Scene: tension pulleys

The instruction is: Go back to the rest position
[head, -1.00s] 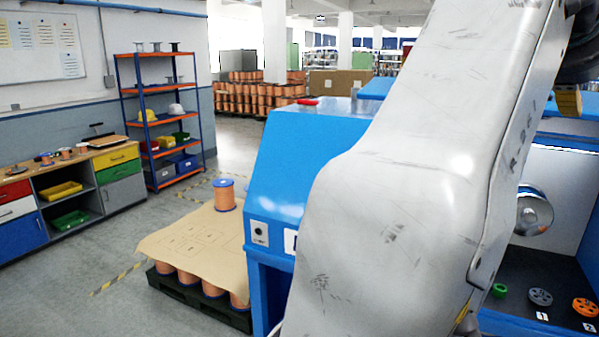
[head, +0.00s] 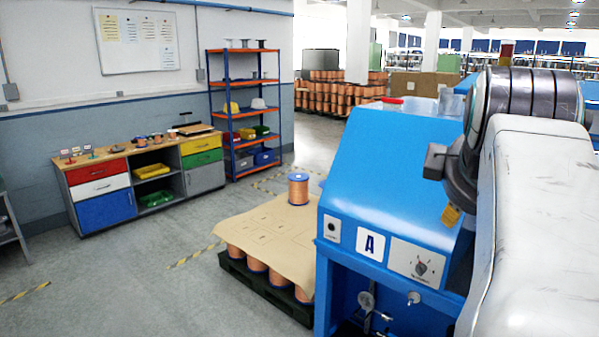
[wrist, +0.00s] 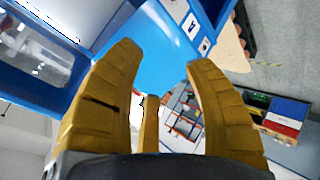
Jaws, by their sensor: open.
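My gripper (wrist: 163,75) shows in the wrist view with its yellow fingers spread apart and nothing between them. Beyond the fingers are the blue machine (wrist: 165,45) and, farther off, the workbench. In the head view my arm fills the right side, in front of the blue machine (head: 360,160) marked "A". Only a small yellow bit of the gripper (head: 451,215) shows there, in front of the machine's sloped face. I cannot tell whether it touches the machine.
A pallet of copper spools (head: 262,290) with a cardboard sheet and one spool (head: 298,188) on top stands left of the machine. A workbench (head: 160,195) and an orange-and-blue shelf (head: 208,112) line the wall. The grey floor between is clear.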

